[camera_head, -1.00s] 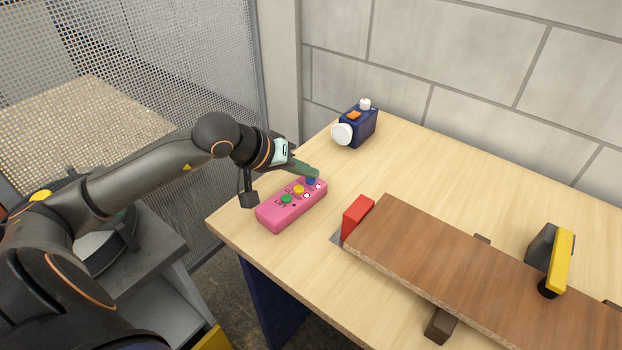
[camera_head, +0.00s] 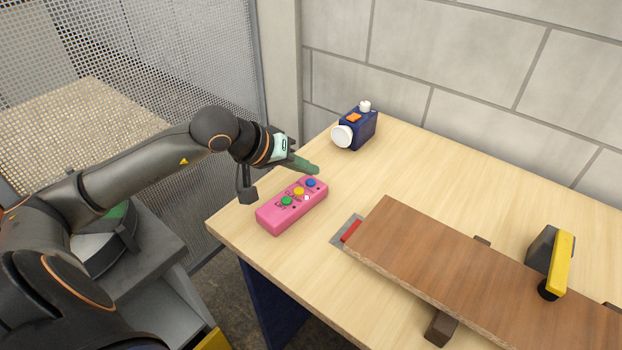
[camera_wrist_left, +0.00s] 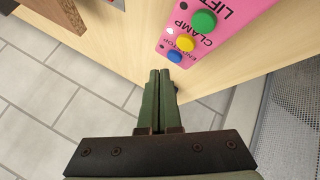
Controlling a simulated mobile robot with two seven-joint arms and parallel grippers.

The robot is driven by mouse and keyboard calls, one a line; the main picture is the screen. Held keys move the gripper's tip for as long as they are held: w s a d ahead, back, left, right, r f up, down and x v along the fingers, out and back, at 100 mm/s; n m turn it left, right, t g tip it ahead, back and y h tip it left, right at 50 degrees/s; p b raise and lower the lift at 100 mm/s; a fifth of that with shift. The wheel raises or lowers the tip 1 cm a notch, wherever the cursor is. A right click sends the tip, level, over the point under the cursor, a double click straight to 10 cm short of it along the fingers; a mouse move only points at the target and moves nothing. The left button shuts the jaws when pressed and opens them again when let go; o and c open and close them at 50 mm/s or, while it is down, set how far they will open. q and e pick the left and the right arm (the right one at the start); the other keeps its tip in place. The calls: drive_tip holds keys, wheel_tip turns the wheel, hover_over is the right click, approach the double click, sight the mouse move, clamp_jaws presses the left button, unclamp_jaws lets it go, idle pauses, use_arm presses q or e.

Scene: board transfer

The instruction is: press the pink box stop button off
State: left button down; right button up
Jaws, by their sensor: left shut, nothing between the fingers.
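The pink box (camera_head: 290,214) lies on the near left part of the table, with a green button (camera_head: 286,201), a yellow button (camera_head: 298,191) and a blue button (camera_head: 310,182) in a row. My left gripper (camera_head: 313,168) is shut and empty, its green fingertips just above and behind the blue-button end. In the left wrist view the shut fingers (camera_wrist_left: 158,75) point near the blue button (camera_wrist_left: 175,56), apart from it. The pink box (camera_wrist_left: 222,38) reads LIFT by green and CLAMP by yellow; the blue button's label is hard to read.
A red block (camera_head: 351,231) sits low in a grey plate at the left end of a brown board (camera_head: 450,255). A yellow-topped clamp (camera_head: 562,262) stands at the right. A dark blue device (camera_head: 366,128) with a white disc stands at the back. Bare table surrounds the pink box.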

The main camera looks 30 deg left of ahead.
sight(306, 187)
use_arm(q)
drive_tip(key=shift+r, duration=0.1)
wheel_tip(306, 187, up, 6)
drive_tip(key=p, duration=0.3)
idle(0.4)
